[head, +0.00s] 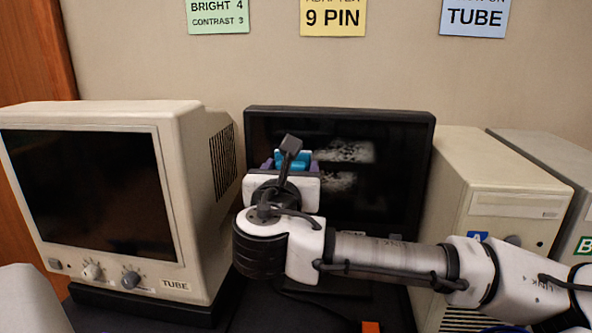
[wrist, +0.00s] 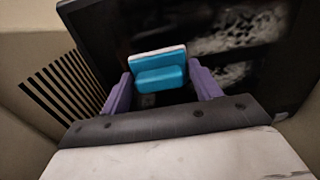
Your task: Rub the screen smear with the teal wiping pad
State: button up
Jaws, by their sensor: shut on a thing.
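The teal wiping pad (wrist: 158,72) is held between the purple fingers of my gripper (wrist: 160,88), with its pale face turned toward the screen. In the head view the pad (head: 293,159) shows in part above my wrist, in front of the dark flat monitor (head: 400,180). The smear (head: 345,151) is a grey-white speckled band on the upper middle of that screen, with a second patch below it. It also shows in the wrist view (wrist: 240,30), right of the pad. The pad is left of most of the smear. I cannot tell whether it touches the screen.
A beige tube monitor (head: 185,150) stands at the left, close to my gripper. Beige computer cases (head: 500,180) stand at the right. Paper signs (head: 333,17) hang on the wall above. My arm crosses the lower right, hiding the screen's lower part.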

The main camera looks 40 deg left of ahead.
jog(key=shift+r+p, duration=0.5)
jog(key=shift+r, duration=0.4)
jog(key=shift+w+d+f, duration=0.1)
jog(key=shift+w+d, duration=0.4)
jog(key=shift+d, duration=0.35)
jog(key=shift+w+d, duration=0.45)
jog(key=shift+d, duration=0.4)
jog(key=shift+w+d+p, duration=0.15)
jog(key=shift+w+d, duration=0.85)
jog(key=shift+d, duration=0.6)
jog(key=shift+w+d+p, duration=0.2)
jog(key=shift+w+d, duration=0.85)
jog(key=shift+d, duration=0.55)
jog(key=shift+w+d+p, duration=0.15)
jog(key=shift+w+d, duration=0.85)
jog(key=shift+d, duration=0.6)
send_near(379, 159)
jog(key=shift+w+a+b, duration=0.2)
jog(key=shift+a+b, duration=0.1)
jog(key=shift+b, duration=0.1)
